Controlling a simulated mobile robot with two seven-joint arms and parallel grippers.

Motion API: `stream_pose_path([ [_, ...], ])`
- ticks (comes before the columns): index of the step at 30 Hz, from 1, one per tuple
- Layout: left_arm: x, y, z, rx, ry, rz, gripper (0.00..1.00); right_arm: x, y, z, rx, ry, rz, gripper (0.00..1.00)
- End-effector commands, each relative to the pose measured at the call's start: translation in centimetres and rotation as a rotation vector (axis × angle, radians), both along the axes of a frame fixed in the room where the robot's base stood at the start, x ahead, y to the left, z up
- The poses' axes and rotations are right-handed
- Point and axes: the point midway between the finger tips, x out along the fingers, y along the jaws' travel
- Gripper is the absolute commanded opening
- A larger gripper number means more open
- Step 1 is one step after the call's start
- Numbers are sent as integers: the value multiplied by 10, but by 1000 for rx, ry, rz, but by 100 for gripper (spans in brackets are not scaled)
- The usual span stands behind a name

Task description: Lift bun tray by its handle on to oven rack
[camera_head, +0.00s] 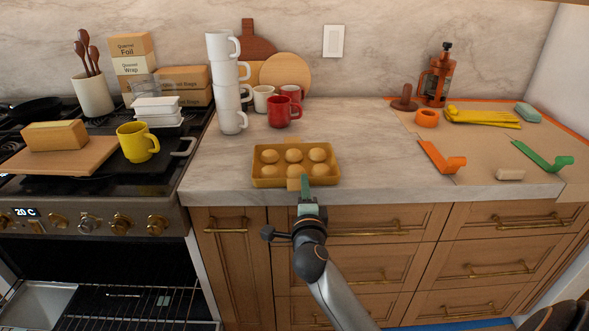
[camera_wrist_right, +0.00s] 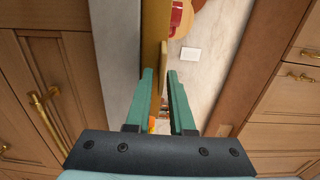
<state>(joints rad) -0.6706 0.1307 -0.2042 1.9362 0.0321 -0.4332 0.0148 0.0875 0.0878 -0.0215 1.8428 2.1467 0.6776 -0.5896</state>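The mustard-yellow bun tray (camera_head: 257,181) sits on the counter near its front edge, with several round buns in it. Its tan handle (camera_head: 294,184) faces the front. My right gripper (camera_head: 305,184) is at the tray's front side by the handle. In the right wrist view the green fingertips (camera_wrist_right: 161,73) stand apart, with the tan handle (camera_wrist_right: 163,60) between them and a gap still showing. The tray's side (camera_wrist_right: 150,40) shows beyond. The oven rack (camera_head: 130,303) is at lower left in the open oven. My left gripper is not in view.
A stack of white cups (camera_head: 223,90) and red mugs (camera_head: 279,111) stand behind the tray. A stove with a cutting board (camera_head: 60,158) and yellow mug (camera_head: 137,142) is left. Drawer handles (camera_head: 365,229) project below the counter.

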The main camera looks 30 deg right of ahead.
Motion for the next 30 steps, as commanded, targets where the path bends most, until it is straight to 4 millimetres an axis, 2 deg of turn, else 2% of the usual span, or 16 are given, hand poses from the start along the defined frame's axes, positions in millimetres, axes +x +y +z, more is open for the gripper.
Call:
stream_pose_path([
  [7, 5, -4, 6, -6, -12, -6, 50, 1, -1, 0, 0, 0, 0, 21],
  [13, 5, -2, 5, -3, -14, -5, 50, 1, -1, 0, 0, 0, 0, 0],
  [30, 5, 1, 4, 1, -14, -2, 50, 1, 0, 0, 1, 1, 0, 0],
])
